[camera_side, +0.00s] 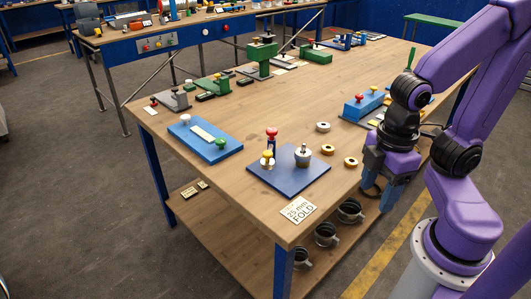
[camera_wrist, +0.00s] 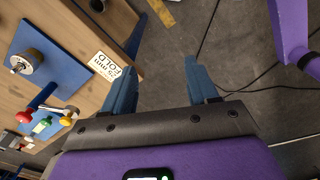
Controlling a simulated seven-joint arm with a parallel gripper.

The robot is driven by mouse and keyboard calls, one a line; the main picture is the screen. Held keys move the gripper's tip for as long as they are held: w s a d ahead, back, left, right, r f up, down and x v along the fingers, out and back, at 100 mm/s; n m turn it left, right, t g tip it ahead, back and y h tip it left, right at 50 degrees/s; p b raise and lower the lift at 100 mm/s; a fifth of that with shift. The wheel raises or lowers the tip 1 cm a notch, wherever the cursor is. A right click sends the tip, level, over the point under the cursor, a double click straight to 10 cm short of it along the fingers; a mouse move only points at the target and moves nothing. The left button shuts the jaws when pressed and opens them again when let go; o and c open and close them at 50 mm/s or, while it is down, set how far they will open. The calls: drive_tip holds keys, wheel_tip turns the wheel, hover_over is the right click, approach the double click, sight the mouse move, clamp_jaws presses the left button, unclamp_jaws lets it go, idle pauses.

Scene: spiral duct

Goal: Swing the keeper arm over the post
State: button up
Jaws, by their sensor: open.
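A dark blue plate (camera_side: 285,178) lies near the front corner of the wooden bench. On it stand a grey cylindrical post with a thin pin on top (camera_side: 303,157), a red knob (camera_side: 271,132) on a blue upright, and a yellow knob (camera_side: 267,155) on a pale base. I cannot tell for sure which part is the keeper arm. The wrist view shows the post (camera_wrist: 27,64), red knob (camera_wrist: 25,116) and yellow knob (camera_wrist: 65,121) at the left. My gripper (camera_side: 378,198) is open and empty, beyond the bench's right edge and apart from the plate; its fingers (camera_wrist: 159,68) point past the bench.
A lighter blue fixture (camera_side: 205,139) lies left of the plate. Several small rings (camera_side: 323,127) and a "25 mm FOLD" card (camera_side: 298,211) lie nearby. A blue block fixture (camera_side: 363,106) stands behind my gripper. Dark round parts (camera_side: 326,234) sit on the lower shelf.

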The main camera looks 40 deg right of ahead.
drive_tip(key=shift+h, duration=0.3)
drive_tip(key=w, duration=0.1)
drive_tip(key=w+a+r, duration=0.1)
drive_tip(key=w+a, duration=0.1)
drive_tip(key=shift+w+a+r, duration=0.2)
drive_tip(key=shift+w+r, duration=0.05)
clamp_jaws()
drive_tip(key=w+a+r+m+h, duration=0.1)
drive_tip(key=w+a+r, duration=0.15)
drive_tip(key=w, duration=0.55)
drive_tip(key=w+a+r+m+g, duration=0.1)
drive_tip(key=w+a, duration=0.2)
drive_tip(key=w, duration=0.5)
drive_tip(key=w+a+r+h, duration=0.1)
drive_tip(key=w+a, duration=0.1)
drive_tip(key=w, duration=0.7)
drive_tip(key=w+d+m+g, duration=0.2)
drive_tip(key=w, duration=0.7)
hover_over(262, 161)
drive_tip(key=w+a, duration=0.1)
drive_tip(key=a, duration=0.1)
drive_tip(key=shift+w+d+f, duration=0.1)
drive_tip(key=shift+d+f, duration=0.05)
drive_tip(key=shift+f, duration=2.6)
drive_tip(key=shift+d+f, duration=0.1)
drive_tip(key=shift+f, duration=2.6)
